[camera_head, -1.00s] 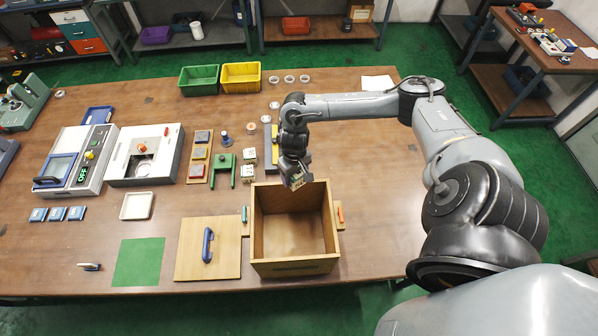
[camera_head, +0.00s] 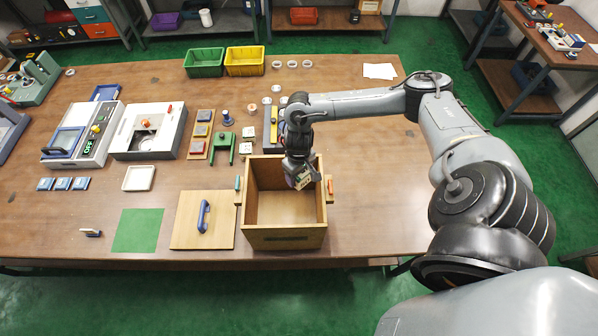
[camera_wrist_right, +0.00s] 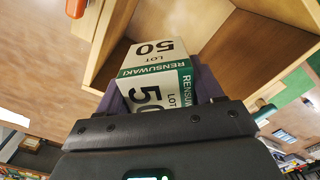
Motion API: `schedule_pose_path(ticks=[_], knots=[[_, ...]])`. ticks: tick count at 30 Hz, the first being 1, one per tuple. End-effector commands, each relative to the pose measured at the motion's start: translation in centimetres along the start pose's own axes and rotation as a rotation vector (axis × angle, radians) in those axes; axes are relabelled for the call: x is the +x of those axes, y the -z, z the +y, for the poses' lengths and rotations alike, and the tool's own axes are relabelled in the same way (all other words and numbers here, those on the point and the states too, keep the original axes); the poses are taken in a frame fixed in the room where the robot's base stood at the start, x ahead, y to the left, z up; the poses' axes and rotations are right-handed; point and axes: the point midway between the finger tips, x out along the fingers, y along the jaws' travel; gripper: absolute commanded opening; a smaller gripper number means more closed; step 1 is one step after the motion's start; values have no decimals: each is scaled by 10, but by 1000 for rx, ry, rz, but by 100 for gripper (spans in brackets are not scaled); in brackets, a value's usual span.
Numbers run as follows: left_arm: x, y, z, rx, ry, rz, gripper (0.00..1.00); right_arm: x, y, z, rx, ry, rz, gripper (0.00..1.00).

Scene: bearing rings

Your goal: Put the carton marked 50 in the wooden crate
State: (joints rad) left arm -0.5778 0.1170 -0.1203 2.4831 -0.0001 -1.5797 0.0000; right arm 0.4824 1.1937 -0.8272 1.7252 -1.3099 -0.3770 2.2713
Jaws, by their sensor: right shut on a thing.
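The wooden crate (camera_head: 284,238) stands open-topped near the table's front edge; its walls also fill the back of the right wrist view (camera_wrist_right: 262,48). My right gripper (camera_head: 302,181) is shut on the carton marked 50 (camera_head: 303,182), over the crate's back right part. In the right wrist view the carton (camera_wrist_right: 150,62) is white and green with "50", "LOT" and "RENSUWAKI" on it, held between the dark fingers. How far it is above the crate floor I cannot tell. My left gripper is not in view.
A wooden lid (camera_head: 185,225) with a blue handle lies left of the crate, beside a green mat (camera_head: 138,230). Small cartons (camera_head: 247,145) stand behind the crate, near a green stand (camera_head: 222,147). The table right of the crate is clear.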

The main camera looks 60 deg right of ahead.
Motion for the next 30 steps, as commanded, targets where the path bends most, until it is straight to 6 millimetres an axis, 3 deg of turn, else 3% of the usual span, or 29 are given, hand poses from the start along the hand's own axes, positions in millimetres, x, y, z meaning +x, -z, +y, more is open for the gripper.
schedule_pose_path(ticks=[1, 11, 30], knots=[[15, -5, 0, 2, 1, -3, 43, 13, 0, 0, 0, 0, 1, 11], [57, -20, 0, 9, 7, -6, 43, 48, 0, 0, -1, 1, 1, 11], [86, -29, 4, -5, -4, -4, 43, 128, 0, 0, 1, 0, -1, 11]])
